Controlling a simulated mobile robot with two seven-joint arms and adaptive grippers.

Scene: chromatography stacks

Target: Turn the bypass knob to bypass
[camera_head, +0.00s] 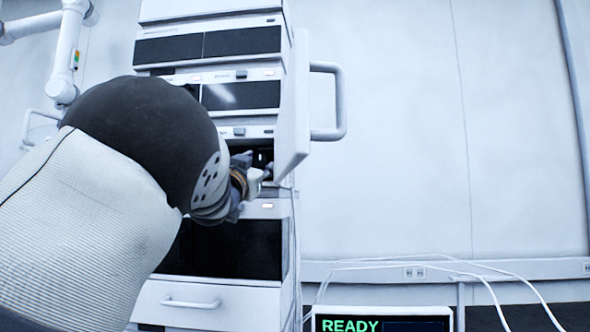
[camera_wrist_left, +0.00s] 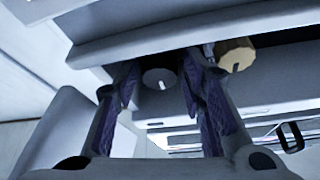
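In the left wrist view, a round grey knob (camera_wrist_left: 160,78) with a white mark line sits under a shelf-like edge. My left gripper (camera_wrist_left: 161,68) is open, with one dark purple-padded finger on each side of this knob. I cannot tell whether the fingers touch it. A tan knob (camera_wrist_left: 236,54) with a dark mark sits to its right, outside the fingers. No label shows which is the bypass knob. In the head view my left gripper (camera_head: 258,178) reaches the opening in the instrument stack (camera_head: 220,262). My arm hides much of that opening. My right gripper is not in view.
An open white door (camera_head: 294,115) with a bar handle (camera_head: 341,102) stands just right of and above my left gripper. A drawer with a handle (camera_head: 191,303) is below. A screen reading READY (camera_head: 350,325) is at bottom. The right side shows bare wall and loose cables.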

